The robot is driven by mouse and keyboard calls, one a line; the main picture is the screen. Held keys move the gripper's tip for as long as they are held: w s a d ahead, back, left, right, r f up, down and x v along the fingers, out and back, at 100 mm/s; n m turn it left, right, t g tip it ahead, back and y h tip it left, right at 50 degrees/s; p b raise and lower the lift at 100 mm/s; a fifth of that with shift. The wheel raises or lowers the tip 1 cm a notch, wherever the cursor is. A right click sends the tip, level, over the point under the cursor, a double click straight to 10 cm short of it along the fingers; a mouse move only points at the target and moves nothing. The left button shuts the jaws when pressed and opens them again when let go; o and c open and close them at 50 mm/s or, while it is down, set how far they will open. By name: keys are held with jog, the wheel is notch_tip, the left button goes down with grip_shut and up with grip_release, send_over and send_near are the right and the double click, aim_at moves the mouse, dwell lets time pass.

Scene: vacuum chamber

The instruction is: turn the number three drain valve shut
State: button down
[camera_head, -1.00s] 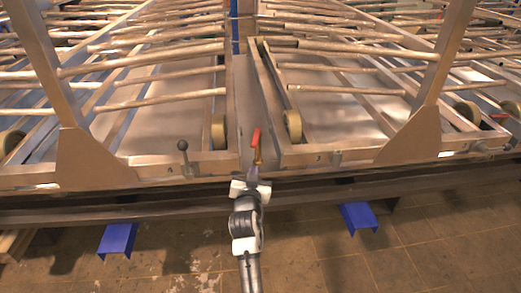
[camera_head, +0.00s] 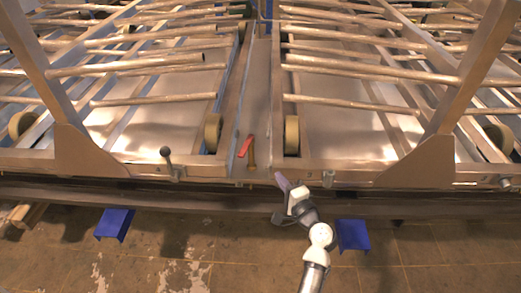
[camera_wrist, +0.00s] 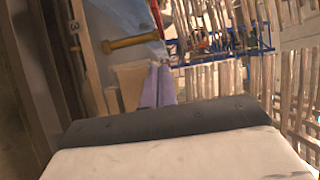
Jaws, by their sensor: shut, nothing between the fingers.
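A valve with a red lever handle (camera_head: 245,146) and a brass-coloured stem (camera_head: 252,158) stands in the gap between two frames, at the middle of the head view. The handle slants down to the left there. In the wrist view the brass part (camera_wrist: 130,43) lies sideways, and a bit of red (camera_wrist: 155,12) shows at the top edge. A "3" marking (camera_wrist: 73,27) is on the beam near it. My gripper (camera_head: 281,182) is shut and empty, below and right of the valve and apart from it. Its purple fingers show in the wrist view (camera_wrist: 157,87).
A grey knobbed lever (camera_head: 168,162) stands on the left frame's front beam. A small grey fitting (camera_head: 328,178) is on the right beam near my wrist. Blue brackets (camera_head: 115,223) stick out below. The floor in front is open.

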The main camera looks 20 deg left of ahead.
jog(key=p, duration=0.3)
send_near(248, 148)
jog(key=x, duration=0.5)
jog(key=shift+w+d+f, duration=0.15)
jog(key=shift+w, duration=0.35)
jog(key=shift+a+f, duration=0.1)
jog(key=shift+a, duration=0.35)
jog(key=shift+a+t, duration=0.1)
jog(key=shift+t, duration=0.2)
jog(key=shift+m+h, duration=0.3)
